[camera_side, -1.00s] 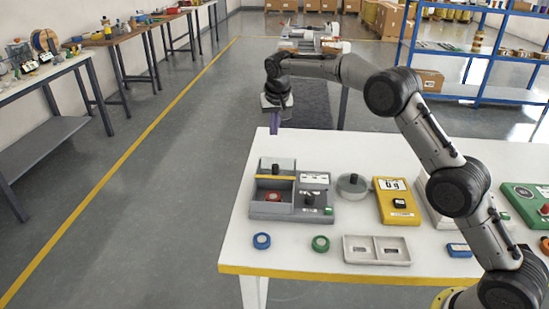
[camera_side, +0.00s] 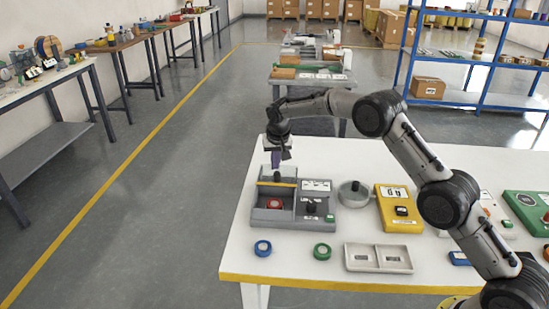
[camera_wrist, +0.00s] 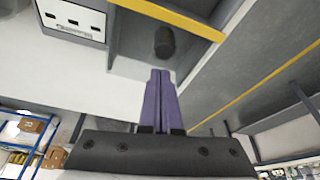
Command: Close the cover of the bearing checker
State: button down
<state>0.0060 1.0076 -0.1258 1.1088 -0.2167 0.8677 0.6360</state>
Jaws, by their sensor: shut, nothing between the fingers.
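The bearing checker (camera_side: 300,224) is a grey box on the white table, with an open compartment at its left holding a red ring-shaped part (camera_side: 273,204). Its cover (camera_side: 263,173) is open, raised at the back of that compartment. A yellow strip (camera_side: 277,184) runs along the cover's lower edge, and a black knob (camera_side: 277,176) stands out from it. The wrist view also shows the knob (camera_wrist: 164,42) and yellow strip (camera_wrist: 175,14). My gripper (camera_side: 275,166) is shut and empty, its purple fingers pointing down close behind the cover. I cannot tell whether they touch it.
A blue ring (camera_side: 263,248), a green ring (camera_side: 322,251) and a pale two-slot tray (camera_side: 378,271) lie in front of the checker. The table's left strip is clear.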

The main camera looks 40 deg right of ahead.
jog(key=shift+s+a, duration=0.45)
jog(key=shift+s, duration=0.25)
jog(key=s+a, duration=0.7)
jog(key=shift+s+a, duration=0.25)
jog(key=shift+s, duration=0.05)
jog(key=shift+s+a, duration=0.2)
jog(key=shift+f, duration=0.15)
